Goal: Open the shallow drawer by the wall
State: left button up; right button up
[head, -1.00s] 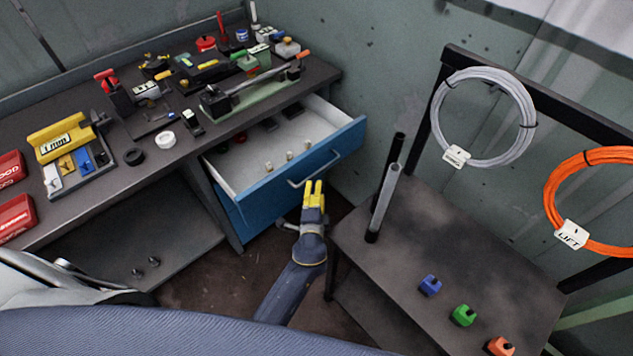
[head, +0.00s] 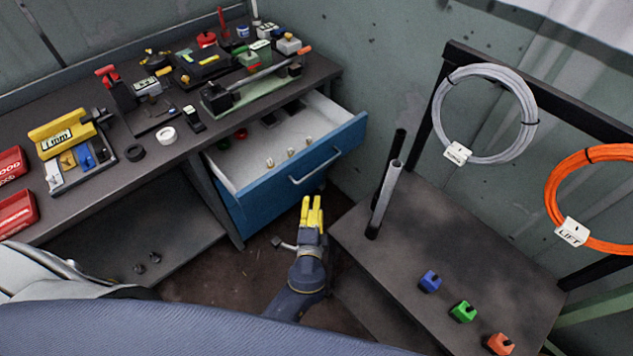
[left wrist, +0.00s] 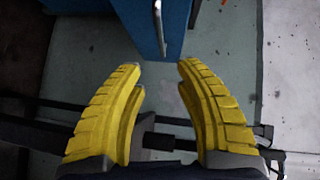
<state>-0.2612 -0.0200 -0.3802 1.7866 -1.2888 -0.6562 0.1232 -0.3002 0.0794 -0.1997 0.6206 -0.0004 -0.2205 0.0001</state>
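The shallow drawer (head: 300,175) by the wall stands pulled out from under the bench, with its blue front, silver handle (head: 316,168) and pale inside showing. Three small upright pieces and several dark, red and green items lie in it. My left gripper (head: 311,207), with yellow fingers, is just in front of and below the handle, apart from it. In the left wrist view the fingers (left wrist: 162,66) are spread with nothing between them, and a blue front (left wrist: 150,22) with a silver handle lies beyond the tips. My right gripper is not in view.
The bench (head: 95,195) holds several tools and red boxes. At the right, a dark cart (head: 440,225) with an upright grey tube (head: 384,200) and several coloured blocks stands close to my left arm. Floor shows between bench and cart.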

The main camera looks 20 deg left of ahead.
aim_at(317, 169)
pick_arm(q)
jog(key=x, duration=1.6)
jog(key=shift+w, duration=0.25)
jog(key=shift+c, duration=0.4)
grip_shut()
